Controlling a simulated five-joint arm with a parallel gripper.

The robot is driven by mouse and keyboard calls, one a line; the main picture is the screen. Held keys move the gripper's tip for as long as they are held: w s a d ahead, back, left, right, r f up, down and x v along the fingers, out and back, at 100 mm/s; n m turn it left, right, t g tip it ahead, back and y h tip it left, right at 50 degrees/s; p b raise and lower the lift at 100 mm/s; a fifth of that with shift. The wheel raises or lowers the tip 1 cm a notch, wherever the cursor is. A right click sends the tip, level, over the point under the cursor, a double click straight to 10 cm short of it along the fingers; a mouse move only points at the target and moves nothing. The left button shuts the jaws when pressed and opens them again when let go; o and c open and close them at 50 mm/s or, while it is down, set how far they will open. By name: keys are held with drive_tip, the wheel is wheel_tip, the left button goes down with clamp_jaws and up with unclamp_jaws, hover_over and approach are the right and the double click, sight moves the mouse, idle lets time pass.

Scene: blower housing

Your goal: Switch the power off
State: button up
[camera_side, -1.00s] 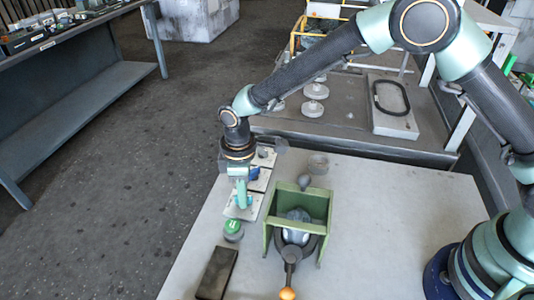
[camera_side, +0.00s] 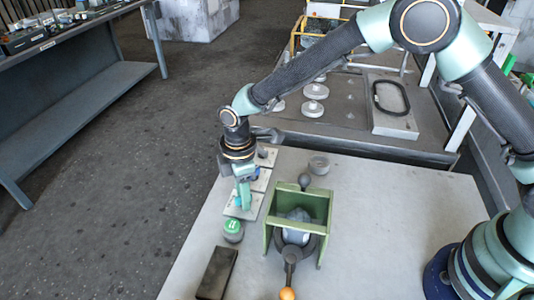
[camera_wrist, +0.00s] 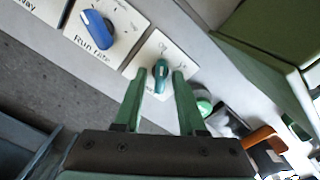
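The power switch is a teal knob (camera_wrist: 161,76) with a pale pointer mark, on a white plate (camera_wrist: 149,57) with small lettering that seems to read On and Off. My gripper (camera_wrist: 160,75) is open, its two green fingers on either side of the knob with gaps visible between. In the side view my gripper (camera_side: 243,200) points down over the nearest white plate (camera_side: 252,211); the knob there is largely hidden by the fingers.
A blue knob (camera_wrist: 96,29) marked "Run rate" sits on the neighbouring plate. A green-topped round button (camera_side: 232,228) stands close in front of my gripper. The green blower housing (camera_side: 325,207) is to the right, with an orange-tipped lever (camera_side: 288,293). A dark block (camera_side: 216,273) lies at front left.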

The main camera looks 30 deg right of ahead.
drive_tip(key=shift+r, duration=0.1)
drive_tip(key=shift+r, duration=2.85)
drive_tip(key=shift+d+r, duration=0.15)
drive_tip(key=shift+r, duration=0.05)
drive_tip(key=s+d+r+m+t, duration=0.3)
drive_tip(key=d+r+m, duration=0.5)
drive_tip(key=d+r, duration=0.6)
drive_tip(key=s+d+r+m+t, duration=0.2)
drive_tip(key=s+d+r+m, duration=0.1)
drive_tip(key=s+d+m, duration=0.5)
drive_tip(key=shift+s+d+t, duration=0.3)
drive_tip(key=shift+s+d, duration=0.65)
drive_tip(key=shift+d, duration=0.8)
